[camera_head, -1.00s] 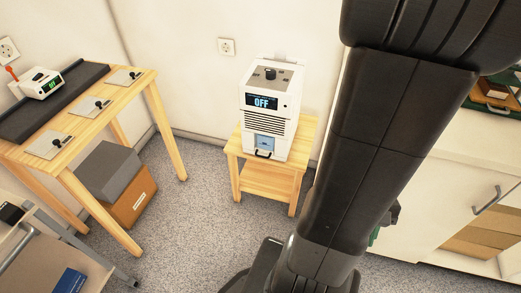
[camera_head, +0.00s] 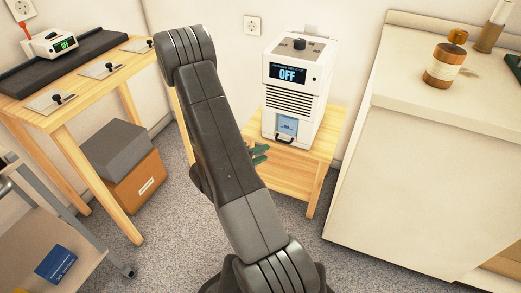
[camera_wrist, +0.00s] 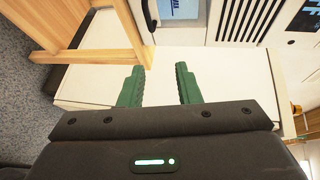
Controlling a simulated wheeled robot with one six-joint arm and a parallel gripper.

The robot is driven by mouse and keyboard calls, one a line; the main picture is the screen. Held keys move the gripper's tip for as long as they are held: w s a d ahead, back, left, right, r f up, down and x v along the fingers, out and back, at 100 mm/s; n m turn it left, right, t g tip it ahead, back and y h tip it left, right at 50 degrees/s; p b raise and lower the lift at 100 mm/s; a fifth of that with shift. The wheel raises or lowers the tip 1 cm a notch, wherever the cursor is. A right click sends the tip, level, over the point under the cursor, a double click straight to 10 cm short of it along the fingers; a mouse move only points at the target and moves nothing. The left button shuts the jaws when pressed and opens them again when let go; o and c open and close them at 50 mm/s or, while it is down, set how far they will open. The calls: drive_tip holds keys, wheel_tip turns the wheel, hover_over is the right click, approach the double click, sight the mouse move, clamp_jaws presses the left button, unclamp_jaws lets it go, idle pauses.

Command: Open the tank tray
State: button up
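The white machine (camera_head: 318,75) stands on a small wooden stand and its display reads OFF. Its tank tray (camera_head: 287,124) is the panel with a pale blue window low on its front, and it looks flush with the housing. In the wrist view the tray (camera_wrist: 180,9) is at the top edge, partly cut off, with a dark handle (camera_wrist: 149,14) at its left. My gripper (camera_wrist: 158,85) has two green fingers, open with nothing between them. In the head view its green fingertips (camera_head: 260,154) show beside my arm, below and left of the tray, apart from it.
The wooden stand (camera_head: 325,140) has open sides. A white cabinet (camera_head: 410,170) with a brown bottle (camera_head: 444,62) on top stands close at the right. A wooden table (camera_head: 70,100) is at the left, with a grey-and-orange box stack below. A trolley (camera_head: 60,235) is at lower left.

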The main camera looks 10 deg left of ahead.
drive_tip(key=w+d+f+b, duration=0.1)
drive_tip(key=w+d, duration=0.1)
drive_tip(key=w, duration=0.1)
drive_tip(key=w+d+f+n+b, duration=0.1)
drive_tip(key=w+d, duration=0.1)
drive_tip(key=w, duration=0.2)
drive_tip(key=w+d+f+n+t+y+b, duration=0.1)
drive_tip(key=w+d+f, duration=0.1)
drive_tip(key=w, duration=0.1)
drive_tip(key=shift+w+f+b, duration=0.1)
drive_tip(key=shift+w+b, duration=0.2)
drive_tip(key=shift+b, duration=0.1)
clamp_jaws()
